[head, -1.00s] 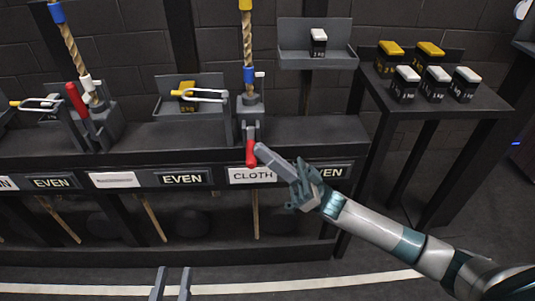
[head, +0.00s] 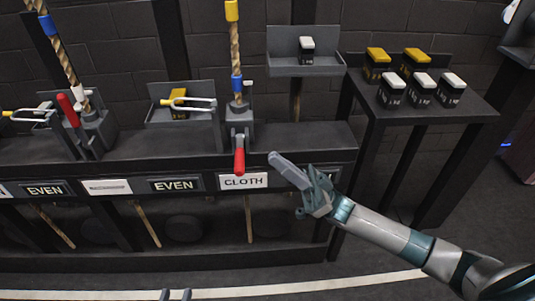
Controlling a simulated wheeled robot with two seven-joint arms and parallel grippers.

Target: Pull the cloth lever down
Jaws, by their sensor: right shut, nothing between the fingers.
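The cloth lever (head: 239,161) has a red handle that hangs down from its grey bracket, in front of the shelf edge. Its tip lies just above the CLOTH label (head: 243,181). My right gripper (head: 275,160) is shut and empty, just right of the red handle, with a visible gap between them.
Another red lever (head: 68,109) at the left stands upright. A tray with a yellow-topped weight (head: 178,102) is left of the cloth lever. Several weights stand on a dark side table (head: 440,108) at the right. A white-topped weight (head: 307,47) sits on a raised tray.

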